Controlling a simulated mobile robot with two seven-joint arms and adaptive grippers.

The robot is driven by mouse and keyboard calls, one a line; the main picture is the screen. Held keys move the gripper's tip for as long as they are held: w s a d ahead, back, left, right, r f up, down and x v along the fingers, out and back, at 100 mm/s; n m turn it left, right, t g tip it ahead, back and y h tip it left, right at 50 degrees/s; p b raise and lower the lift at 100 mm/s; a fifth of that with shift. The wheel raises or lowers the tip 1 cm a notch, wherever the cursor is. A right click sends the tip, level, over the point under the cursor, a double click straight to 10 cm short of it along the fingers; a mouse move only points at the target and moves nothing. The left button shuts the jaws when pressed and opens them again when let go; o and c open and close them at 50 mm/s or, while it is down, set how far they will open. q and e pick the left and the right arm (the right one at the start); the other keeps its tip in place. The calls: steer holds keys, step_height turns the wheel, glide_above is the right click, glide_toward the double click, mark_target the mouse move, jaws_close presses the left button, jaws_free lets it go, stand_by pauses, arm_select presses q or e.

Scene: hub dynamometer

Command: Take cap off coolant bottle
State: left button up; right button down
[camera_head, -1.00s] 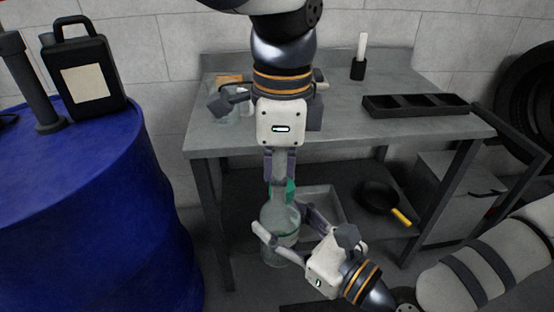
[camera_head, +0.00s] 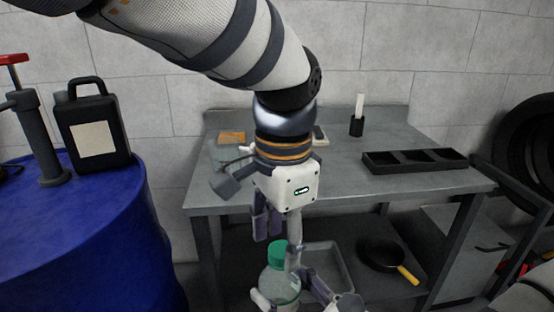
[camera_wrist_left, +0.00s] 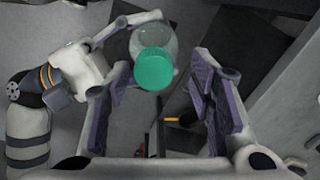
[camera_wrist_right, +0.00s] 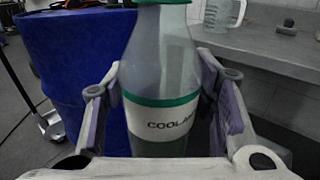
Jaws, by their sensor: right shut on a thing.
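The clear coolant bottle (camera_head: 282,287) stands upright, low in front of the bench, with the green cap (camera_head: 277,253) on its top. The right wrist view shows the bottle's label and green bands (camera_wrist_right: 160,118); its top is cut off there. My right gripper (camera_wrist_right: 160,95) is shut on the bottle's body, one finger on each side. My left gripper (camera_head: 278,250) points down from above at the cap. In the left wrist view its fingers are spread wide and empty, with the cap (camera_wrist_left: 154,69) between and beyond the tips.
A grey bench (camera_head: 330,190) stands behind, with a black divided tray (camera_head: 415,161) on top. A pan (camera_head: 380,253) and a grey tray (camera_head: 330,262) sit on its lower shelf. A blue drum (camera_head: 80,240) with a black canister (camera_head: 92,125) is at left.

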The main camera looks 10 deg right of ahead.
arm_select(q)
step_height(320, 180, up, 4)
steer(key=shift+s+r, duration=0.1)
steer(key=shift+r, duration=0.1)
steer(key=shift+c, duration=0.3)
steer(key=m, duration=0.5)
steer(key=shift+s+d+r, duration=0.35)
steer(key=shift+s+d, duration=0.05)
steer(key=m, duration=0.3)
steer(key=shift+r+g, duration=0.3)
steer(key=shift+r, duration=0.1)
steer(key=m, duration=0.2)
steer(key=shift+w+r+m, duration=0.1)
steer(key=shift+r+m, duration=0.25)
steer(key=shift+m, duration=0.05)
steer(key=shift+w+a+r+m, duration=0.15)
steer(key=shift+r+m, duration=0.15)
steer(key=shift+m, duration=0.6)
steer(key=shift+f+m, duration=0.1)
steer(key=shift+m, duration=0.3)
step_height(320, 180, down, 8)
steer(key=shift+a+r, duration=0.1)
steer(key=shift+r, duration=0.15)
steer(key=shift+c, duration=0.4)
